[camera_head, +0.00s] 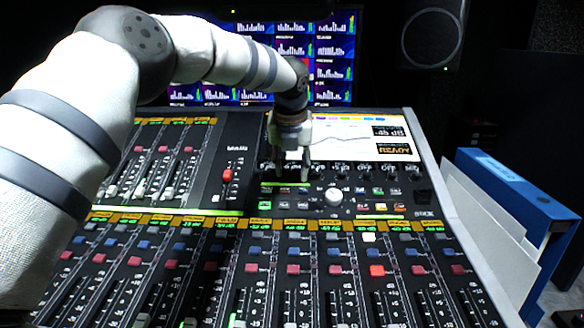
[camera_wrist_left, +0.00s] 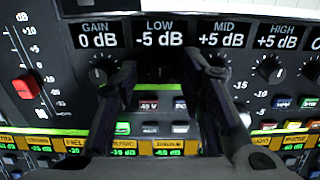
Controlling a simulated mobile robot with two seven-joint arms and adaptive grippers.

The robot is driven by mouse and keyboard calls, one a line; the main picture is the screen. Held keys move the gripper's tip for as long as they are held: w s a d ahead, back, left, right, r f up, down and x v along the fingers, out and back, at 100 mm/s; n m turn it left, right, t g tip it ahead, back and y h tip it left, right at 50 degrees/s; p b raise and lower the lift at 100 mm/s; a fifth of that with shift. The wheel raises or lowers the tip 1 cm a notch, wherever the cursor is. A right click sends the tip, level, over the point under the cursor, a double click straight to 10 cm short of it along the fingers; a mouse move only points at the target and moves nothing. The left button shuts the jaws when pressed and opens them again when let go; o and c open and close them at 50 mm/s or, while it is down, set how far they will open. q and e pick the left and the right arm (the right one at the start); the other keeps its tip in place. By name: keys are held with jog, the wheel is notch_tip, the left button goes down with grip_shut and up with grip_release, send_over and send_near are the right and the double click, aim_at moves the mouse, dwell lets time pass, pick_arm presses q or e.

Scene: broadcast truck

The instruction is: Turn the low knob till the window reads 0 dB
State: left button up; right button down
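In the left wrist view the LOW window (camera_wrist_left: 161,40) reads -5 dB. The low knob (camera_wrist_left: 160,73) is below it, dark and hard to make out between my fingers. My left gripper (camera_wrist_left: 160,72) is open, one finger on each side of the knob; I cannot tell whether either touches it. In the head view my left gripper (camera_head: 294,174) points down at the knob row on the mixing console (camera_head: 250,150). The low knob cannot be made out there. My right gripper is not in view.
The gain knob (camera_wrist_left: 101,72), under 0 dB, is left of my fingers. The MID window (camera_wrist_left: 223,40) and HIGH window (camera_wrist_left: 284,42) both read +5 dB. A red fader (camera_wrist_left: 25,87) is farther left. A blue binder (camera_head: 510,190) stands right of the console.

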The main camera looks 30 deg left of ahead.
pick_arm(q)
grip_shut()
jog(key=shift+m, duration=0.3)
jog(key=shift+m+p, duration=0.35)
jog(key=shift+m, duration=0.85)
jog(key=shift+w+m, duration=0.1)
jog(key=shift+m, duration=1.3)
grip_release()
